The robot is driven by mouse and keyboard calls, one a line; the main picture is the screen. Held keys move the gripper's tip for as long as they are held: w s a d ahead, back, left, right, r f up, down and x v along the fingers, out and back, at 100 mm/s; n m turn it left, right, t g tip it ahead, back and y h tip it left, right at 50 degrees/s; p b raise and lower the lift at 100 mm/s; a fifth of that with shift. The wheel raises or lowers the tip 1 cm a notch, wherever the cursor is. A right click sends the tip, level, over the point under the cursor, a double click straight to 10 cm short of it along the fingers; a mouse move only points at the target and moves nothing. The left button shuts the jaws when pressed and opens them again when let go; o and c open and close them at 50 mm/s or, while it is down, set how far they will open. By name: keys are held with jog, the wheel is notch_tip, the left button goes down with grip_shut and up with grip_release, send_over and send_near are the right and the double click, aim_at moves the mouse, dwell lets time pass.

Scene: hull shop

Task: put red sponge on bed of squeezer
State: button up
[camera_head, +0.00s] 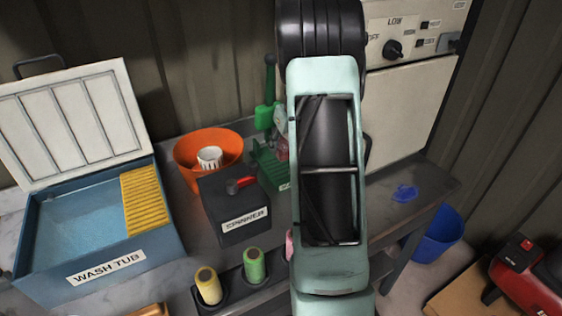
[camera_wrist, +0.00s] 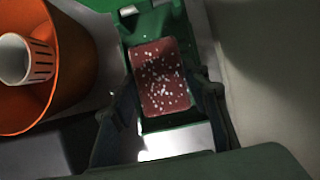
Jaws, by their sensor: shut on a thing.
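The red sponge (camera_wrist: 160,72), dotted with pale specks, sits between the two fingers of my gripper (camera_wrist: 158,102) in the wrist view. My gripper is shut on it. The sponge is over the green bed of the squeezer (camera_wrist: 185,122); whether it touches the bed is hard to tell. In the head view the green squeezer (camera_head: 266,160), with its upright lever, stands on the bench behind my arm. A small part of the sponge (camera_head: 282,149) shows beside my arm there.
An orange bucket (camera_head: 184,155) with a white cup (camera_head: 210,157) stands left of the squeezer. A black spinner box (camera_head: 236,205) is in front of it. The blue wash tub (camera_head: 70,252) is far left.

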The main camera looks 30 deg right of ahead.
jog(key=shift+f, duration=3.35)
jog(key=shift+f, duration=0.1)
jog(key=o, duration=1)
jog(key=shift+r, duration=0.2)
jog(key=v, duration=1.2)
